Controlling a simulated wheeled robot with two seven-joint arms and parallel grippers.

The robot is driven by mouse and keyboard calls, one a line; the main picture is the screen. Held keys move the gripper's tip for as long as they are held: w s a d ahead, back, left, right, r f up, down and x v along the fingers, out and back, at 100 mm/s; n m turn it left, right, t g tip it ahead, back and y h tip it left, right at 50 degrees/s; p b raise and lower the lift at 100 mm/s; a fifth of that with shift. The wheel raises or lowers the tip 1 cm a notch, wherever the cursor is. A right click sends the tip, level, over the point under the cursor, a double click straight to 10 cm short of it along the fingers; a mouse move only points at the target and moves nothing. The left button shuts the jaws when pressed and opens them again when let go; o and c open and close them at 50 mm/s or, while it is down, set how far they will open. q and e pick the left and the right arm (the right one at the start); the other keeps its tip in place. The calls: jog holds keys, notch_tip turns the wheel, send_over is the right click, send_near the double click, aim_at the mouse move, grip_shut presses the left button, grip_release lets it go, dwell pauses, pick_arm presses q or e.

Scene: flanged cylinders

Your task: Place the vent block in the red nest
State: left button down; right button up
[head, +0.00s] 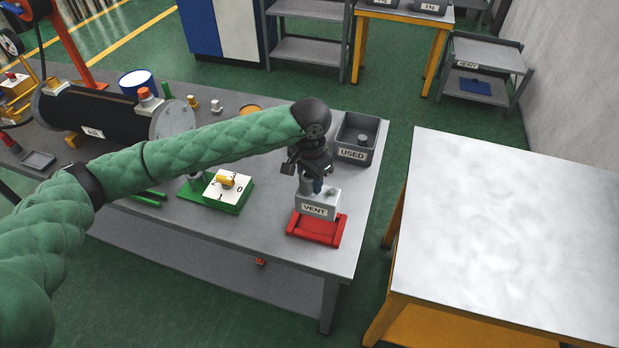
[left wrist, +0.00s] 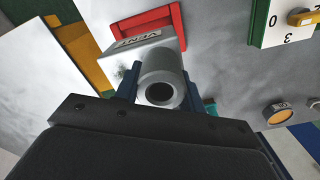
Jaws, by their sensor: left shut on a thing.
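The vent block (head: 317,204) is a grey block with a "VENT" label and a grey cylinder on top. My left gripper (head: 317,186) points down and is shut on the cylinder. In the left wrist view its blue fingers sit on both sides of the cylinder (left wrist: 161,75), and the block (left wrist: 135,52) shows beyond. The red nest (head: 318,231) lies on the bench near its front right corner. The block overlaps the nest's back part in the head view; I cannot tell whether it touches. The nest also shows in the left wrist view (left wrist: 176,20). My right gripper is not in view.
A grey bin labelled "USED" (head: 357,140) stands behind the block. A green base with a white numbered dial plate (head: 229,188) lies to the left. A dark flanged cylinder (head: 100,113) lies at the far left. A pale table (head: 510,230) stands to the right across a gap.

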pick_arm(q)
jog(key=shift+r+p, duration=0.15)
jog(key=shift+p, duration=0.45)
jog(key=shift+f, duration=0.85)
jog(key=shift+f+b, duration=0.4)
jog(key=shift+f, duration=2.5)
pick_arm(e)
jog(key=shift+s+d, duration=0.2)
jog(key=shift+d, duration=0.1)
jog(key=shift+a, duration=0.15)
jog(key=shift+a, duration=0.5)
